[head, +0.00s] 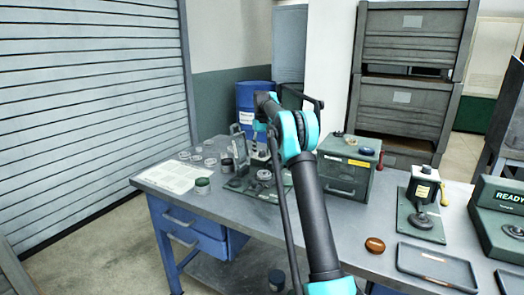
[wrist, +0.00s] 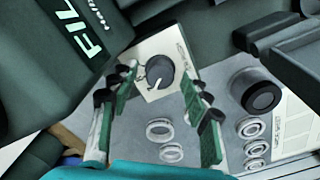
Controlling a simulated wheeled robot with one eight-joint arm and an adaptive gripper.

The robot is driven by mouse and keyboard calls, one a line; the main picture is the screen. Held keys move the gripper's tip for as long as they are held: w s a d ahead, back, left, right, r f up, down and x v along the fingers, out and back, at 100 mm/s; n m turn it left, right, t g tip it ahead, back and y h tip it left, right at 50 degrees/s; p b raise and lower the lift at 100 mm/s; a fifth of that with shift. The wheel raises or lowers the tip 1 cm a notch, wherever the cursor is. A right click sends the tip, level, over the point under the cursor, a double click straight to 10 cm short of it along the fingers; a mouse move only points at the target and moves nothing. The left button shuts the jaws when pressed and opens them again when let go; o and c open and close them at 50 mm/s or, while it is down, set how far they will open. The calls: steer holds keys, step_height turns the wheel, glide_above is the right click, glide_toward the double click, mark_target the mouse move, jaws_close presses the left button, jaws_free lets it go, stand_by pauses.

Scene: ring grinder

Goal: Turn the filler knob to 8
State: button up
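The filler knob (wrist: 159,70) is a dark round knob with a white pointer, set on a cream dial plate (wrist: 178,48) in the wrist view. The pointer slants down and slightly left in the picture. The plate's markings are too small to read. A dark green housing with glowing letters "FIL" (wrist: 82,38) is beside it, the rest cut off. My gripper (wrist: 160,76) is open, its green-padded fingers spread on either side of the knob. I cannot tell whether they touch it. In the head view my arm partly blocks the filler area.
In the wrist view, several pale rings (wrist: 160,130) and a dark cylinder (wrist: 257,92) lie near the fingers. In the head view, the grey workbench (head: 260,222) holds a green drawer box (head: 347,168), a brown round piece (head: 375,245), a tray (head: 437,266) and a "READY" unit (head: 500,190).

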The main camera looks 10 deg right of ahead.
jaws_close()
steer(key=m, duration=0.3)
steer(key=shift+m, duration=2.3)
steer(key=shift+o, duration=0.6)
jaws_free()
steer(key=shift+r, duration=0.15)
